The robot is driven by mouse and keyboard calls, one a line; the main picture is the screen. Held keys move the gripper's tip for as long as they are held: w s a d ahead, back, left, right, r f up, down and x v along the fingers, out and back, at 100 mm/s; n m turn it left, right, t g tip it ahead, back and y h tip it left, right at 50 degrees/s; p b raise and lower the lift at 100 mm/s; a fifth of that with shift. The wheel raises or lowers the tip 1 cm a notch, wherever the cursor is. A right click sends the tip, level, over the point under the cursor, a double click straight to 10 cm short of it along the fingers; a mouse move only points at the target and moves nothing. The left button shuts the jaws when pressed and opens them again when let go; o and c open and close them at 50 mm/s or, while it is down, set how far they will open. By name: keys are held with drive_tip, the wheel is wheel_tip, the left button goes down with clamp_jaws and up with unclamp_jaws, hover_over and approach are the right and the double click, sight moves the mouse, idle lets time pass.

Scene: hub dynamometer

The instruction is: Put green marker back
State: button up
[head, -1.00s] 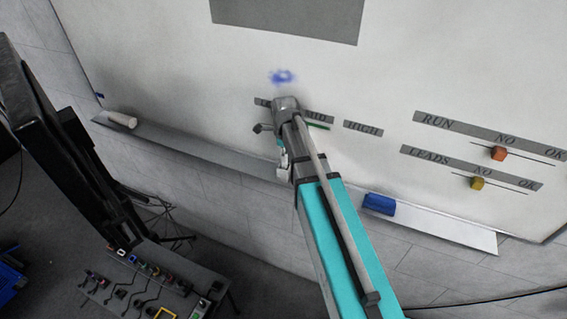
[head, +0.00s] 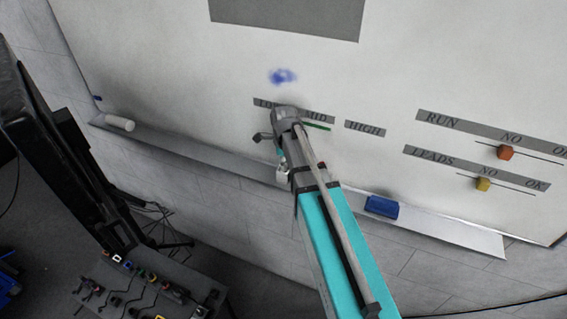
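A thin green stroke or stick (head: 317,126) shows on the whiteboard just below the MID label, right beside the end of my arm. I cannot tell whether it is a drawn line or the green marker. My gripper (head: 266,137) is at the board below the LOW and MID labels. The grey marker tray (head: 425,227) runs along the board's lower edge, passing behind my arm. No green marker is clearly visible on it.
A blue eraser (head: 382,207) lies on the tray right of my arm. A white cylinder (head: 120,122) lies at its left end. A blue smudge (head: 283,76) is above the labels. Orange (head: 505,152) and yellow (head: 483,184) magnets sit right. A dark monitor (head: 60,140) stands left.

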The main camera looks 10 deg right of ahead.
drive_tip(key=shift+o, duration=1.1)
drive_tip(key=shift+r, duration=0.1)
wheel_tip(320, 180, up, 12)
drive_tip(key=p, duration=1.2)
drive_tip(key=shift+s, duration=0.15)
drive_tip(key=s+n, duration=1.5)
drive_tip(key=n, duration=0.8)
drive_tip(key=shift+s, duration=0.35)
